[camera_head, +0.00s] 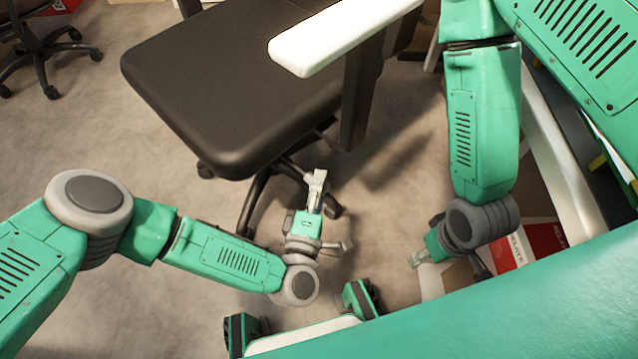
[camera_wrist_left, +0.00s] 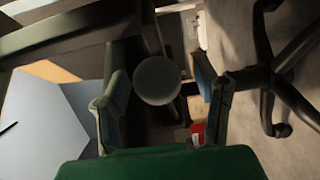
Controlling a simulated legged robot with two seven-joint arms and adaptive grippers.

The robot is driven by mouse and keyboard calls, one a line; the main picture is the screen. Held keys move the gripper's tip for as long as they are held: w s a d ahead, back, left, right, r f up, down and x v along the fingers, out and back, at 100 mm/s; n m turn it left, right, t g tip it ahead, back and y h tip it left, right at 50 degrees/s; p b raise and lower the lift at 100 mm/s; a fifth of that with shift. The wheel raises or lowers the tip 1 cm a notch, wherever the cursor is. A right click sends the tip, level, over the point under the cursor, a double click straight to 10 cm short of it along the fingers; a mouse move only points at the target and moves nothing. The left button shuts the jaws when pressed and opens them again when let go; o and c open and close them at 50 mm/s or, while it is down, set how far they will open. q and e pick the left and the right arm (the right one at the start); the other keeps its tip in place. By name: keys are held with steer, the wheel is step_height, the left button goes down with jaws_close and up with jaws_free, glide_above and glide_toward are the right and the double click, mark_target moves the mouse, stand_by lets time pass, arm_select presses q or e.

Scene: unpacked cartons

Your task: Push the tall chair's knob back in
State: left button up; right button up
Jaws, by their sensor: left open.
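The tall chair has a dark padded seat (camera_head: 235,85) and a white armrest (camera_head: 340,30) in the head view. My left gripper (camera_head: 317,180) is beside and below the seat's near right edge. In the left wrist view a round grey knob (camera_wrist_left: 157,80) faces the camera, between the two spread fingers of the left gripper (camera_wrist_left: 160,92). The fingers are open and a gap shows on each side of the knob. In the head view I cannot clearly make out the knob. My right gripper (camera_head: 420,257) hangs low at the right, away from the chair; its fingers are too small to judge.
The chair's wheeled base (camera_wrist_left: 275,75) stands right in the left wrist view. Another chair base (camera_head: 42,55) is at the far left. A red and white carton (camera_head: 525,245) lies at the right. Grey floor (camera_head: 110,130) is clear left of the seat.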

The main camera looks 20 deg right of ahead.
arm_select(q)
steer(key=v, duration=1.1)
steer(key=shift+s+a, duration=0.2)
steer(key=shift+s, duration=0.1)
